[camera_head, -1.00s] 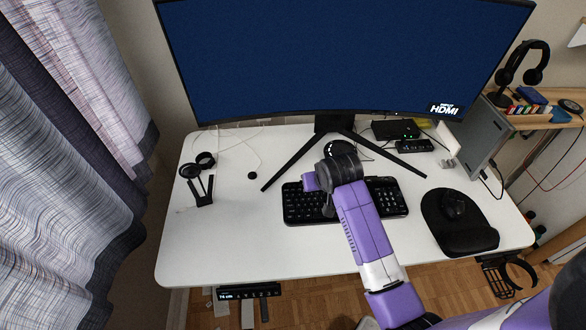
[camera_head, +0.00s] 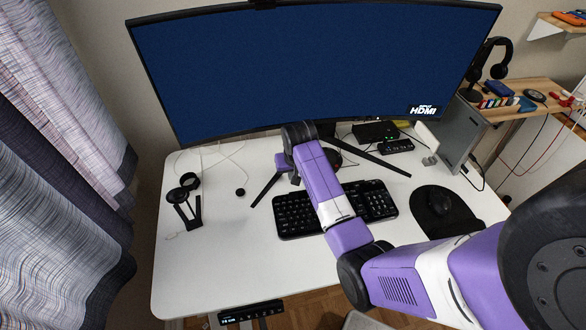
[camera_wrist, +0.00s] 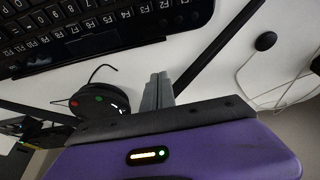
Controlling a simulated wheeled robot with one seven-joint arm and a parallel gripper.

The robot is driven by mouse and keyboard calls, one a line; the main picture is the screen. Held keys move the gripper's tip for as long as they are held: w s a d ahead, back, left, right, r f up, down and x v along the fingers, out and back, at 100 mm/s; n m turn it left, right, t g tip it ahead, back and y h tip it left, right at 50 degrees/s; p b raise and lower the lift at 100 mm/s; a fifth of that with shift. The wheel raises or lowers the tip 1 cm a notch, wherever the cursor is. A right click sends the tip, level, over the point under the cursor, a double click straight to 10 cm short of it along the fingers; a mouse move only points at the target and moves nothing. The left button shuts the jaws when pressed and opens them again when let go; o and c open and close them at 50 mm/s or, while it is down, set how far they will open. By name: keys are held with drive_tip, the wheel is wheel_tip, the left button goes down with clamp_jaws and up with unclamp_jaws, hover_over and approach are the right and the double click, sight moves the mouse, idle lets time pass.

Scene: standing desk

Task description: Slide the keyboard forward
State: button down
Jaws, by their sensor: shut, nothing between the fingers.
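The black keyboard (camera_head: 297,216) lies on the white desk in front of the monitor stand. My forearm crosses above it and hides its middle. In the wrist view the keyboard (camera_wrist: 95,38) fills the upper left, its function-key row nearest my gripper. My gripper (camera_wrist: 158,90) is shut and empty, on the monitor side of the keyboard's far edge and apart from it in the picture. In the head view my gripper (camera_head: 294,178) is small and partly hidden by my arm, near the stand's left leg. Its height above the desk is hard to tell.
The monitor (camera_head: 310,70) stands behind, its stand leg (camera_head: 265,188) close to my gripper. A mouse (camera_head: 440,203) rests on a black pad (camera_head: 455,220) at the right. A small round black thing (camera_head: 240,192) lies left of the leg. The desk (camera_head: 225,270) is bare at front left.

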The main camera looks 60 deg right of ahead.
drive_tip(key=shift+w+d+f, duration=0.1)
drive_tip(key=shift+d+f, duration=0.1)
drive_tip(key=shift+f, duration=0.5)
drive_tip(key=shift+a+f, duration=0.15)
drive_tip(key=shift+s+a+p, duration=0.85)
drive_tip(key=shift+s+a, duration=0.4)
drive_tip(key=shift+a, duration=0.1)
